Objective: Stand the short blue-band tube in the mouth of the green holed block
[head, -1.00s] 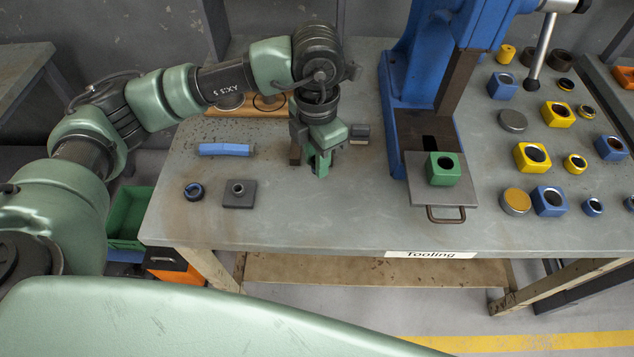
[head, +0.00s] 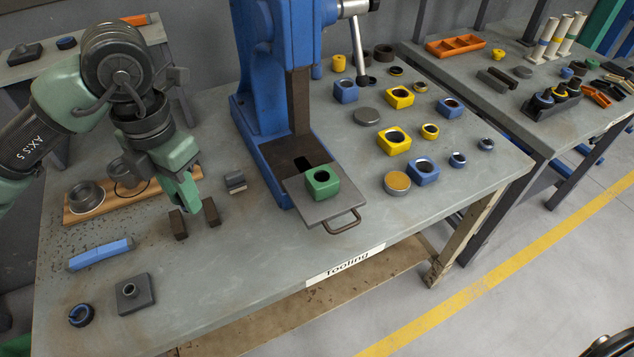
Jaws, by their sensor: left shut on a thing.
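The green holed block (head: 322,183) sits on the grey plate (head: 318,205) of the blue press, with its round dark mouth facing up. I cannot pick out the short blue-band tube for certain. My right gripper is not in view.
The blue press (head: 262,110) stands between my left gripper and several yellow and blue holed blocks (head: 397,143). A blue bar (head: 100,253), a grey block with a peg (head: 135,293) and a dark ring (head: 81,315) lie front left. Several tubes (head: 545,38) stand on the far table.

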